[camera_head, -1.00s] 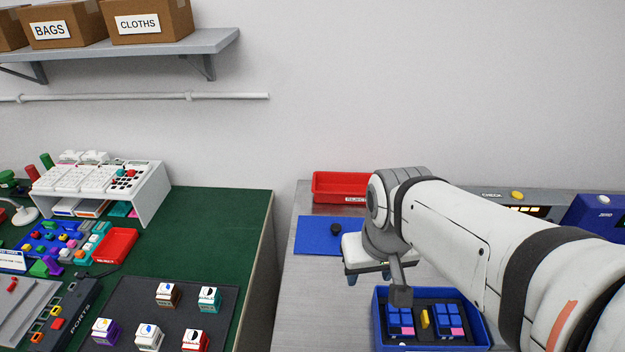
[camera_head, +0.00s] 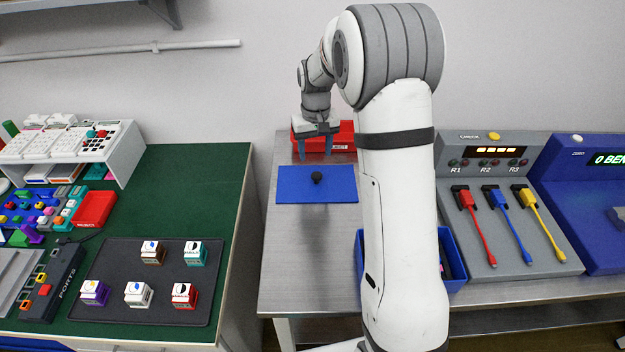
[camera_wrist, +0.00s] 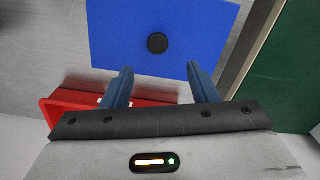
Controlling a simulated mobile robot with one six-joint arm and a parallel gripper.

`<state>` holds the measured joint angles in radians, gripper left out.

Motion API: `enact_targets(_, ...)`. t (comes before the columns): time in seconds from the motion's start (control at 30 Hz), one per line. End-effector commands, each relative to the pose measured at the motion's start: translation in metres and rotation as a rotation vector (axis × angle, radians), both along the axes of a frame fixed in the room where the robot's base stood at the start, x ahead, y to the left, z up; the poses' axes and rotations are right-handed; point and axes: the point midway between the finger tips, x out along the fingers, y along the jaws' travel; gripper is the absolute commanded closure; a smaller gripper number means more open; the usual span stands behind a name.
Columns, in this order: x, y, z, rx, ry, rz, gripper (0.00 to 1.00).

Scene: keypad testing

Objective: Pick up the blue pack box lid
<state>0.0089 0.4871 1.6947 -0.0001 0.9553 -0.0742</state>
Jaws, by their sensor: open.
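The blue pack box lid (camera_head: 290,184) lies flat on the grey metal table, with a round black knob (camera_head: 317,178) at its middle. In the wrist view the lid (camera_wrist: 115,30) fills the top middle, and its knob (camera_wrist: 158,43) stands beyond the fingertips. My gripper (camera_head: 316,152) is over the red tray, just behind the lid, and is apart from the knob. In the wrist view my gripper (camera_wrist: 160,80) has its two blue fingers spread wide with nothing between them. The blue pack box (camera_head: 456,262) is mostly hidden behind my arm.
The red reject tray (camera_head: 343,143) stands behind the lid. A grey check station (camera_head: 460,182) with red, blue and yellow cables and a blue bench unit (camera_head: 585,195) are at the right. A green table (camera_head: 225,165) with keypad parts is at the left. Bare metal lies in front of the lid.

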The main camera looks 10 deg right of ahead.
Motion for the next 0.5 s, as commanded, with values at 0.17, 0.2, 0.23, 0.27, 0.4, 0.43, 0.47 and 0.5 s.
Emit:
enact_targets(0.17, 0.005, 0.000, -0.018, 0.000, 0.007, 0.001, 0.46)
enact_targets(0.2, 0.005, 0.000, -0.023, 0.000, 0.008, 0.001, 0.46)
enact_targets(0.23, 0.005, 0.000, -0.026, 0.000, 0.008, 0.001, 0.46)
enact_targets(0.27, 0.005, 0.000, -0.029, 0.001, 0.007, 0.001, 0.46)
enact_targets(0.4, 0.000, -0.001, -0.045, 0.001, 0.007, 0.001, 0.46)
enact_targets(0.43, -0.001, -0.002, -0.049, 0.000, 0.008, 0.001, 0.46)
enact_targets(0.47, -0.002, -0.002, -0.054, 0.000, 0.008, 0.000, 0.46)
enact_targets(0.5, -0.005, -0.003, -0.060, 0.000, 0.010, 0.000, 0.46)
